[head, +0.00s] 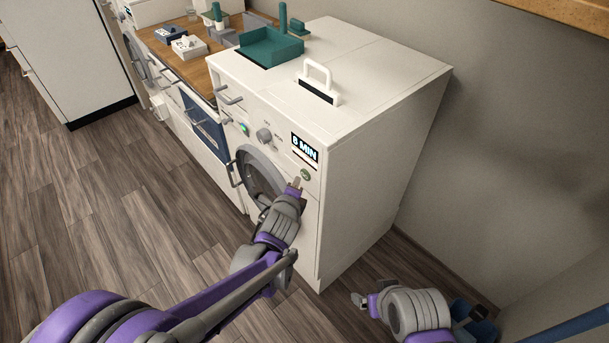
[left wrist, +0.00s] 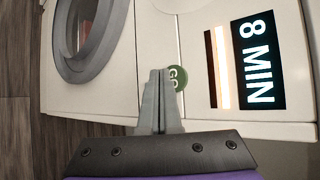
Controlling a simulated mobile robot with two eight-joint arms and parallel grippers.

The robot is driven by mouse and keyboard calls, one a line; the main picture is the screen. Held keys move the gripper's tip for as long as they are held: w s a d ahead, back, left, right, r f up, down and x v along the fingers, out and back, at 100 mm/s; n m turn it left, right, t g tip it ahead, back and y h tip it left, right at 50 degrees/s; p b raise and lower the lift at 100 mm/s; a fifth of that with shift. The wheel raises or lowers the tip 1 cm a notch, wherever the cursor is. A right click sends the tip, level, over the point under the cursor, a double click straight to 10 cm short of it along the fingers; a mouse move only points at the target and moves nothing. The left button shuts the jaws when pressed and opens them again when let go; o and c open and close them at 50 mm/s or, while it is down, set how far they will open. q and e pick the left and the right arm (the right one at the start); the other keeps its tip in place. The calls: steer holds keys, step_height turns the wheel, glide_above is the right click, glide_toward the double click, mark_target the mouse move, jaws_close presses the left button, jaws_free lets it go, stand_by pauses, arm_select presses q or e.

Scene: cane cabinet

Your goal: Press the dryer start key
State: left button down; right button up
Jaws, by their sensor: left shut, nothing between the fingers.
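The white dryer (head: 358,146) stands at the right end of the counter row. Its front has a lit display (head: 305,147), which reads 8 MIN in the left wrist view (left wrist: 258,62). Below the display in the head view is a small round green key (head: 306,174); in the left wrist view this key (left wrist: 179,78) is marked GO. My left gripper (head: 297,183) is shut and empty, its tips right by the key and partly covering its edge in the wrist view. Whether they touch it, I cannot tell. My right gripper (head: 361,299) hangs low, away from the dryer; its opening is unclear.
The dryer's round door (head: 260,177) is closed, left of my left gripper. A knob (head: 264,135) and a green-lit button (head: 244,128) sit further left. A teal tray (head: 271,47) and a white handle (head: 318,72) are on top. Floor at left is clear.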

arm_select(q)
steer(key=s+a, duration=0.1)
steer(key=a, duration=0.1)
steer(key=s+a+b, duration=0.1)
steer(key=s+a, duration=0.1)
steer(key=shift+b, duration=0.3)
stand_by(0.7)
steer(key=s+a+r+n+g+y+p, duration=0.1)
steer(key=s+a+n+g+p, duration=0.1)
steer(key=s+a+n, duration=0.3)
steer(key=s+a+r+n+g+y+p, duration=0.1)
steer(key=s+a+r+n+g+p, duration=0.1)
steer(key=s+a+n, duration=0.4)
steer(key=s+a+r+n+g+y+p, duration=0.1)
steer(key=s+a+n, duration=0.4)
steer(key=s+n, duration=0.8)
steer(key=s+r+g+p, duration=0.1)
steer(key=s+g+p, duration=0.1)
steer(key=s, duration=0.1)
steer(key=shift+a+n, duration=0.3)
steer(key=shift+a, duration=0.05)
